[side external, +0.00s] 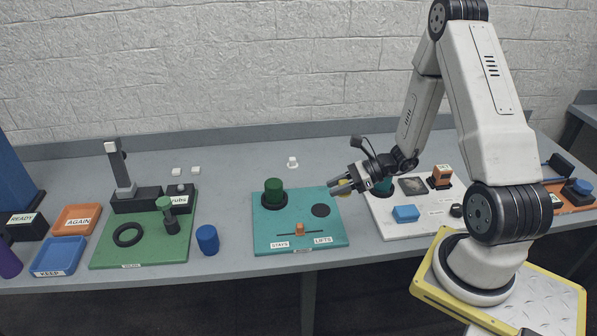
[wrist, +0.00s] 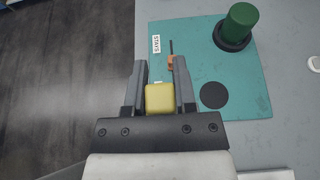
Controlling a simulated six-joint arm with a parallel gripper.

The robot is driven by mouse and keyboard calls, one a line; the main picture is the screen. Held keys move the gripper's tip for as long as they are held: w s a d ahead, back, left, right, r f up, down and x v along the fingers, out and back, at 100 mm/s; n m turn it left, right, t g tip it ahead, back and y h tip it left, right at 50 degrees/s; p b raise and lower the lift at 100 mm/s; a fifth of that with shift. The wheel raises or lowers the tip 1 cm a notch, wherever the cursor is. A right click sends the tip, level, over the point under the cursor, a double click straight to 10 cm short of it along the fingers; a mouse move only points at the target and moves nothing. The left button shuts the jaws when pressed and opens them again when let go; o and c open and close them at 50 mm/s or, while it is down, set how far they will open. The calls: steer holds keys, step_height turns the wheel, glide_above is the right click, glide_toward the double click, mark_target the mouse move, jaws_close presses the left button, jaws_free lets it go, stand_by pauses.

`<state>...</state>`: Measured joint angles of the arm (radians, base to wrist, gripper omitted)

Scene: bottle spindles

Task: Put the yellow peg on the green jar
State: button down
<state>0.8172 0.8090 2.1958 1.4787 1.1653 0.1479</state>
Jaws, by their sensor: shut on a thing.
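The yellow peg (wrist: 160,98) is between the fingers of my gripper (wrist: 160,75), which is shut on it. In the side external view the gripper (side external: 342,188) holds the yellow peg (side external: 346,187) in the air near the right edge of the teal board; the fingers hide part of the peg. The green jar (side external: 273,190) stands upright in a dark ring at the back left of the teal board (side external: 270,228). In the wrist view the green jar (wrist: 240,22) is ahead and to the right, apart from the gripper.
The teal board has a dark round spot (side external: 320,210) and an orange slider (side external: 300,229) between labels STAYS and LIFTS. A blue cylinder (side external: 207,239) and a green board (side external: 110,252) stand left. A white board (side external: 390,222) with several items is right. A small white piece (side external: 292,162) lies behind.

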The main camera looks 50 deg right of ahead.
steer(key=w+a+r, duration=0.3)
steer(key=w+r, duration=0.3)
steer(key=w, duration=0.3)
glide_above(268, 183)
steer(key=shift+s+a+f, duration=0.1)
steer(key=shift+s+f, duration=0.05)
steer(key=shift+f, duration=2.3)
steer(key=shift+s+f, duration=0.1)
steer(key=shift+f, duration=2.3)
steer(key=shift+f, duration=0.1)
steer(key=shift+w+f, duration=0.25)
steer(key=shift+f, duration=1.5)
steer(key=shift+f, duration=0.15)
